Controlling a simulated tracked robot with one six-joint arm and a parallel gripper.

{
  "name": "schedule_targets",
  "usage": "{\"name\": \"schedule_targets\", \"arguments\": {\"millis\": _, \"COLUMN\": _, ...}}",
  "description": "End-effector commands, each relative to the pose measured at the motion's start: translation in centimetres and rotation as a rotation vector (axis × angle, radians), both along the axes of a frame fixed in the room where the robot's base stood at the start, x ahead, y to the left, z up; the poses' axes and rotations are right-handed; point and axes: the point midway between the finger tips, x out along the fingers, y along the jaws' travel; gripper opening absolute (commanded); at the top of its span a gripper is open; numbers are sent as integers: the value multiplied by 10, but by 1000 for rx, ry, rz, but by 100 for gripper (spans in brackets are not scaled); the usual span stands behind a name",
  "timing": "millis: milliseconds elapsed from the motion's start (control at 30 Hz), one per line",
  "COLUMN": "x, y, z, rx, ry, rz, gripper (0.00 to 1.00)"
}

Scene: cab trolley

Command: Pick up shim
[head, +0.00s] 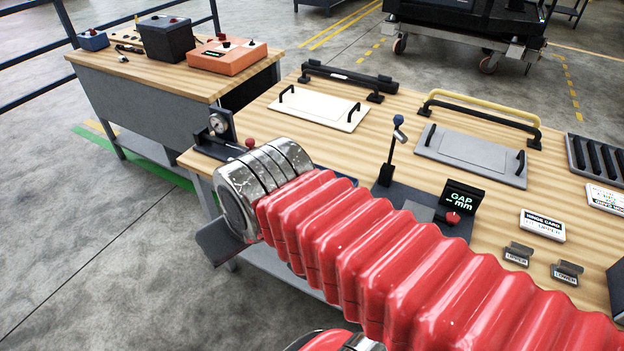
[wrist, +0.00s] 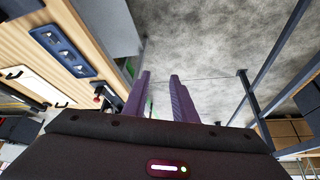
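I cannot make out a shim for certain in either view. A dark slotted rack (head: 597,158) at the right edge of the bench has several slots, but its contents are unclear. A blue tray (wrist: 63,51) with several recesses shows at upper left in the wrist view; the small things in it are too small to name. My gripper (wrist: 160,75) is open, its two purple fingers apart with only floor seen between them. In the head view a dark part of my gripper (head: 221,243) shows below the silver wrist, off the bench's near left edge; the fingers are hidden.
The wooden bench (head: 390,112) bears a cream panel (head: 318,108), a grey panel (head: 470,155), a lever (head: 392,150), a gap display (head: 462,197), a dial gauge (head: 219,124) and small labelled holders (head: 518,253). My red arm covers its front. A second bench (head: 150,88) stands behind left.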

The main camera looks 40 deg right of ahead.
Motion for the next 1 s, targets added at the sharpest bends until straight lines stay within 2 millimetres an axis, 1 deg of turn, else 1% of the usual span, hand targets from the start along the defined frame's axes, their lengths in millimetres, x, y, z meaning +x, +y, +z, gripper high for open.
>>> {"name": "schedule_targets", "arguments": {"millis": 233, "x": 6, "y": -4, "z": -5, "rx": 55, "ry": 44, "rz": -73, "gripper": 25}}
{"name": "schedule_targets", "arguments": {"millis": 333, "x": 13, "y": -5, "z": -11, "rx": 115, "ry": 89, "rz": -154, "gripper": 25}}
{"name": "schedule_targets", "arguments": {"millis": 467, "x": 25, "y": -14, "z": -20, "rx": 218, "ry": 154, "rz": -285, "gripper": 25}}
{"name": "schedule_targets", "arguments": {"millis": 767, "x": 57, "y": -41, "z": -41, "rx": 486, "ry": 290, "rz": -607, "gripper": 25}}
{"name": "schedule_targets", "arguments": {"millis": 1000, "x": 85, "y": -75, "z": -59, "rx": 715, "ry": 373, "rz": -866, "gripper": 25}}
